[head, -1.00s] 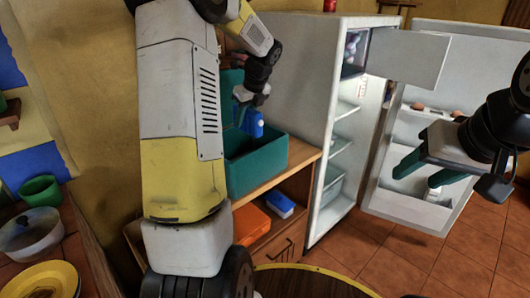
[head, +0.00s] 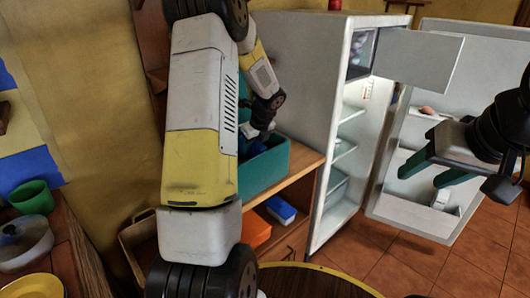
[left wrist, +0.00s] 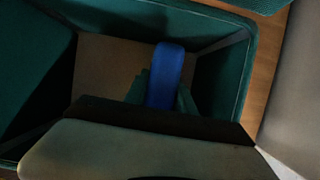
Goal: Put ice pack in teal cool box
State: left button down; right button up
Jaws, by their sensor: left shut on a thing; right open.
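The teal cool box (head: 266,171) stands open on a wooden cabinet, left of the fridge. Its walls also show in the left wrist view (left wrist: 226,75). My left gripper (left wrist: 163,92) is shut on the blue ice pack (left wrist: 168,70), between its teal fingers. In the left wrist view the pack is over the box's inside, with the brown floor behind it. In the head view the gripper is down at the box opening, mostly hidden by my arm and the box wall. My right gripper (head: 424,165) is open and empty before the open fridge door.
The fridge (head: 309,80) stands open right of the box, its freezer flap (head: 419,60) swung out. A blue-and-white box (head: 281,209) and an orange item (head: 255,231) lie on the shelf below. A green bowl (head: 33,198) and a lidded pot (head: 24,243) are at left.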

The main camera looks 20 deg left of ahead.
pick_arm(q)
jog(key=shift+f, duration=1.9)
jog(key=shift+f, duration=0.15)
jog(key=c, duration=1)
grip_release()
jog(key=shift+c, duration=0.2)
